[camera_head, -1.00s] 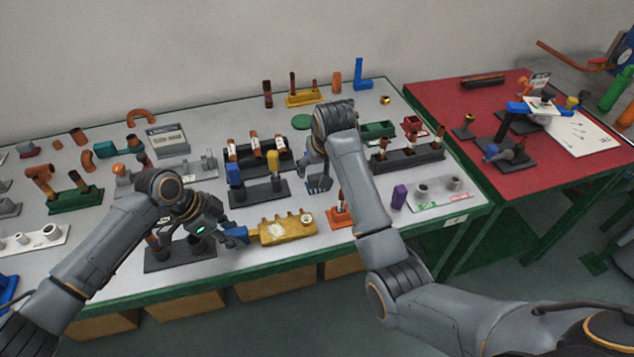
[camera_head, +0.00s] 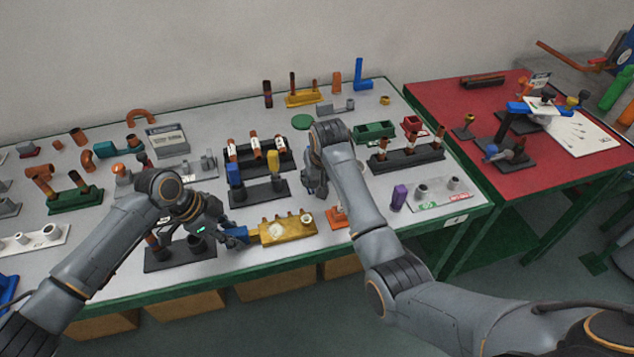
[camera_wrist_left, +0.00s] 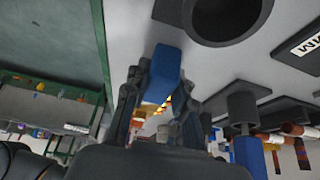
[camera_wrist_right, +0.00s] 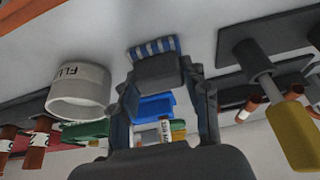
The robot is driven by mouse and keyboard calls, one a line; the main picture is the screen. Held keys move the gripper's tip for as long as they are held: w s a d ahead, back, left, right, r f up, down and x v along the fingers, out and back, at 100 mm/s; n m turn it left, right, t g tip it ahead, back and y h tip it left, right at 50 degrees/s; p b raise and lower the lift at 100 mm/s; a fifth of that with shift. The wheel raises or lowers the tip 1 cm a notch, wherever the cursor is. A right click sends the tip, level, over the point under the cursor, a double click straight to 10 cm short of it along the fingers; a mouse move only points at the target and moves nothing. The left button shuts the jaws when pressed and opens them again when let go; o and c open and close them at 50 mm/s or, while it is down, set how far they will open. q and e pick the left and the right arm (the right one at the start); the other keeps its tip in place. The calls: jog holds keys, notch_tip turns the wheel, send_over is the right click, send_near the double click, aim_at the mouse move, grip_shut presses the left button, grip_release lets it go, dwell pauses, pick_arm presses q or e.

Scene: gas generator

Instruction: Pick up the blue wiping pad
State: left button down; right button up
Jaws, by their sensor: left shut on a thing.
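My left gripper (camera_wrist_left: 160,112) is shut on a plain blue block (camera_wrist_left: 162,75), which sticks out past the fingertips. I take this block for the blue wiping pad; its blue end (camera_head: 237,233) touches or nearly touches the left end of a yellow block (camera_head: 287,229) in the head view. My right gripper (camera_head: 315,186) is low over the middle of the table. In the right wrist view a grey block (camera_wrist_right: 157,73) with a blue-and-white striped edge (camera_wrist_right: 153,46) lies between its fingertips. I cannot tell whether the fingers press on it.
A dark stand with blue and yellow posts (camera_head: 262,192) is between the grippers. An orange piece (camera_head: 337,218) and a purple block (camera_head: 398,197) are right of the right gripper. A white ring (camera_wrist_right: 80,90) is near it. The grey table is crowded; a red table (camera_head: 480,190) adjoins it.

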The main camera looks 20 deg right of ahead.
jog(key=shift+c, duration=1.4)
